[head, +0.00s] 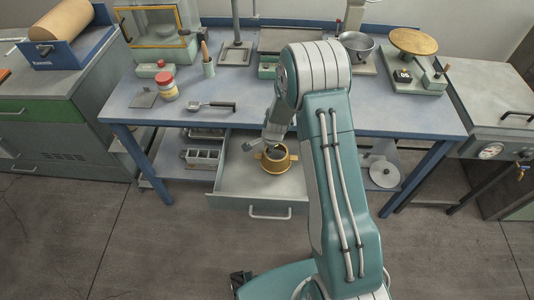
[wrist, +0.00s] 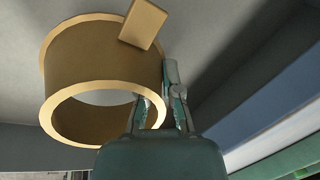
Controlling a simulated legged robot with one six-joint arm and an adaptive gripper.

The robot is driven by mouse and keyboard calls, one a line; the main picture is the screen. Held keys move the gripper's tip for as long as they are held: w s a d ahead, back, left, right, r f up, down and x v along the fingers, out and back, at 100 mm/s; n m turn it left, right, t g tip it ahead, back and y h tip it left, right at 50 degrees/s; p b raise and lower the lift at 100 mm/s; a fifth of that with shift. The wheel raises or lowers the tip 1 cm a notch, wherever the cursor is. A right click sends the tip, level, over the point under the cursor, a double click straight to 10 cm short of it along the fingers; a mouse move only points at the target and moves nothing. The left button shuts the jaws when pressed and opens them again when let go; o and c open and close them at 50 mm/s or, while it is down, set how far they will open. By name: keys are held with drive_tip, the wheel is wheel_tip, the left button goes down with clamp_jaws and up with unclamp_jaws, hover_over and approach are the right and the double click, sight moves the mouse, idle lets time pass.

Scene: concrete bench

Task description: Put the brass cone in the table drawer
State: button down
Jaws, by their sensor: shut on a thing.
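The brass cone (head: 277,161) is a hollow, open-ended brass piece with small side tabs. It is inside the outline of the open table drawer (head: 235,177) in the head view. In the wrist view the brass cone (wrist: 100,62) fills the upper left, with one tab towards me. My gripper (wrist: 165,103) is shut on its wall near the rim. In the head view my gripper (head: 268,147) is at the cone, partly hidden by my arm. I cannot tell whether the cone touches the drawer floor. The drawer is pulled out and otherwise looks empty.
The blue table (head: 300,112) above the drawer holds a scoop (head: 210,105), a red-lidded jar (head: 166,87), a metal bowl (head: 357,43) and a brass-topped device (head: 413,42). A lower shelf (head: 160,165) with a metal mould (head: 201,158) lies left of the drawer. My arm covers the drawer's right side.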

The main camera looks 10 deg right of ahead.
drive_tip(key=f, duration=0.2)
drive_tip(key=a+f, duration=0.1)
drive_tip(key=shift+w+a+f, duration=0.1)
drive_tip(key=shift+w+f, duration=0.1)
drive_tip(key=shift+f, duration=0.15)
drive_tip(key=shift+d, duration=0.2)
drive_tip(key=c, duration=0.8)
unclamp_jaws()
drive_tip(key=shift+a, duration=0.1)
